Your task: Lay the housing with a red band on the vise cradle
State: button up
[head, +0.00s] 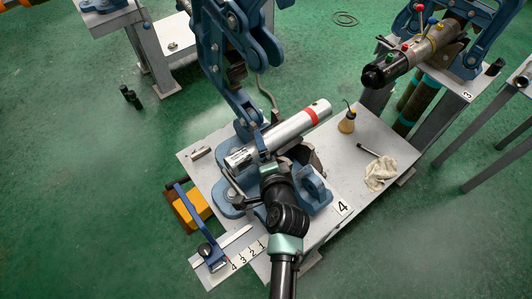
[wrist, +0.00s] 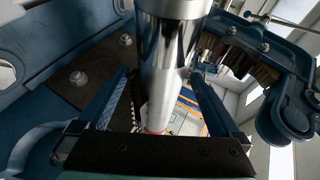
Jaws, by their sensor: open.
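The housing (head: 290,128) is a silver cylinder with a red band (head: 309,111) near its upper right end. It lies across the blue vise (head: 236,131) on bench 4, over the cradle area; my arm hides its contact there. My gripper (head: 267,160) is at the housing's near side, by its middle. In the wrist view the housing (wrist: 165,85) runs between the two open blue fingers of my gripper (wrist: 160,76), with a gap at each side. A bit of the red band shows low in that view, just above my gripper's dark body.
The tall vise frame (head: 238,50) rises close behind the housing. Another vise bench with a dark-ended pipe (head: 410,58) stands at upper right.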

jog(key=v, duration=1.3)
jog(key=shift+r, duration=0.2)
jog(key=shift+w, duration=0.15)
